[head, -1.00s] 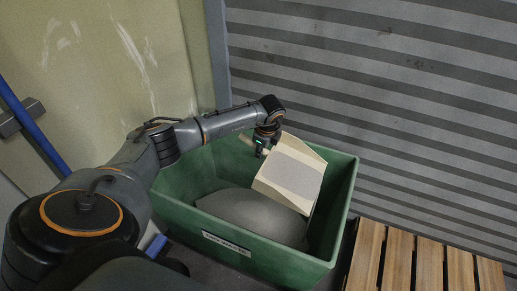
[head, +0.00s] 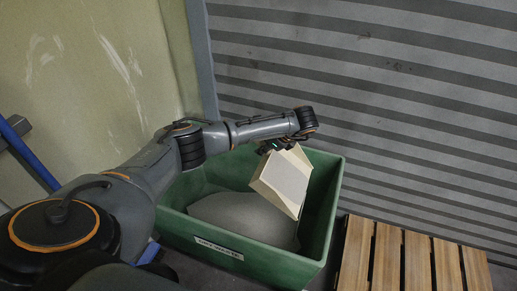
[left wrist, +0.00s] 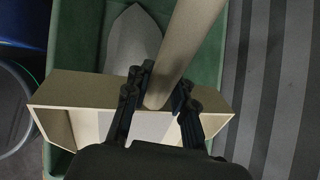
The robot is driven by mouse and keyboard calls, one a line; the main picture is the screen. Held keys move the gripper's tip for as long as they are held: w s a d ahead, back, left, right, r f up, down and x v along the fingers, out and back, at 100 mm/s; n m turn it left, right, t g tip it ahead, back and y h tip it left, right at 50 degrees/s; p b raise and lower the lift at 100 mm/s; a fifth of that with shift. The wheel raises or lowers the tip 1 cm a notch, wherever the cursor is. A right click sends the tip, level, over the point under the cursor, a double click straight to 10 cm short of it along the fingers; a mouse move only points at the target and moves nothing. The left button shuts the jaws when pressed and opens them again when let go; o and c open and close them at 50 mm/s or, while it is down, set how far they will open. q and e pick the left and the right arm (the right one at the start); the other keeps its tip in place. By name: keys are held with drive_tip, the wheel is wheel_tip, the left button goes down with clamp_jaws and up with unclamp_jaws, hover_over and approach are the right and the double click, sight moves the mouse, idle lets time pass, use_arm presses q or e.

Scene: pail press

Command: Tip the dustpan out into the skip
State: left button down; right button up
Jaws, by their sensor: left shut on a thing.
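The cream dustpan (head: 268,178) is above the green skip (head: 275,264), towards its right side, and is steeply tilted. A flat grey area shows on its inner face; I cannot tell whether that is its load or its floor. My left gripper (head: 268,147) is shut on the dustpan's handle at the upper left of the pan. In the left wrist view the handle (left wrist: 188,35) runs between the fingers (left wrist: 160,88), with the pan (left wrist: 75,88) beyond them. A smooth grey mound (head: 235,211) lies inside the skip. My right gripper is out of view.
A ribbed grey shutter (head: 400,90) stands behind the skip, and a pale scuffed panel (head: 80,80) is to the left. A slatted wooden pallet (head: 415,260) lies at the lower right. A blue bar (head: 35,160) is at the far left.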

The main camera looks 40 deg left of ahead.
use_arm(q)
drive_tip(key=shift+w+d+r+y, duration=0.25)
drive_tip(key=shift+d+r+y, duration=0.25)
drive_tip(key=shift+d+r, duration=0.3)
drive_tip(key=shift+w+d+r+g+y+b, duration=0.2)
drive_tip(key=shift+d+r+y+b, duration=0.25)
drive_tip(key=shift+d+b, duration=0.25)
drive_tip(key=shift+w+d+r+g+y+b, duration=0.15)
drive_tip(key=shift+d+r+y+b, duration=0.35)
drive_tip(key=shift+d, duration=0.35)
drive_tip(key=shift+w+d+r+g+y+b, duration=0.1)
drive_tip(key=shift+w+d+r+y+b, duration=0.1)
drive_tip(key=shift+d+r+y+b, duration=0.45)
drive_tip(key=shift+d+f, duration=0.1)
drive_tip(key=shift+f, duration=0.05)
idle(0.4)
